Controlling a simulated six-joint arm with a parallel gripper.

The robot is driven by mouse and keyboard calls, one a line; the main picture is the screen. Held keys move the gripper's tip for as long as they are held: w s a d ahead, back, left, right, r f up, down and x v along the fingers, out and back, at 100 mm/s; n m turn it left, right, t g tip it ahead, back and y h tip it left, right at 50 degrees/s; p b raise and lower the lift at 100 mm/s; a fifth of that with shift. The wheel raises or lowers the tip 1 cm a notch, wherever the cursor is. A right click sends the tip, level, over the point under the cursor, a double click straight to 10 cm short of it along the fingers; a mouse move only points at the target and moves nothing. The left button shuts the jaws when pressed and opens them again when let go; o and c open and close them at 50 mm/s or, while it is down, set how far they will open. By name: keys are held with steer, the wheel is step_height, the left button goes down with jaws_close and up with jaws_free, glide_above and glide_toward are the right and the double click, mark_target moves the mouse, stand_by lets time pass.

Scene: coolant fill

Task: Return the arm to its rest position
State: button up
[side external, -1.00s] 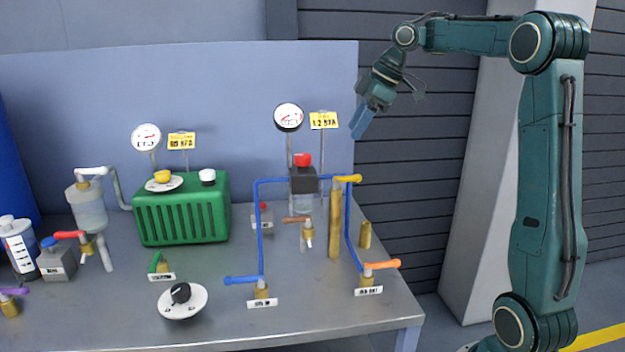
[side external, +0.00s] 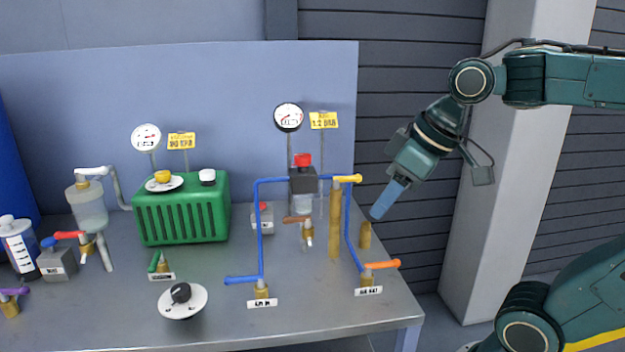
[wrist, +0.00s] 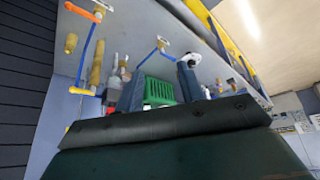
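My gripper (side external: 388,200) hangs in the air at the right end of the bench, pointing down and left. Its blue fingers overlap the view near a short brass post (side external: 365,235); I cannot tell the depth gap. In the wrist view my gripper (wrist: 159,82) shows two fingers apart with nothing held, and the green ribbed box (wrist: 160,92) beyond them. My arm is bent, with the upper link at the right edge of the side view.
The bench (side external: 215,325) carries the green ribbed box (side external: 180,210), blue pipes with a yellow handle (side external: 347,178), an orange-handled valve (side external: 382,265), a blue-handled valve (side external: 243,280) and gauges (side external: 289,117). A pale pillar (side external: 500,170) stands behind my arm. Space right of the bench is open.

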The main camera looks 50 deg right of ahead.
steer(key=s+f+m, duration=0.1)
steer(key=s+f, duration=0.3)
steer(key=s, duration=0.1)
steer(key=shift+s+f+m+h, duration=0.25)
steer(key=shift+s+m+h, duration=0.05)
steer(key=shift+s, duration=0.1)
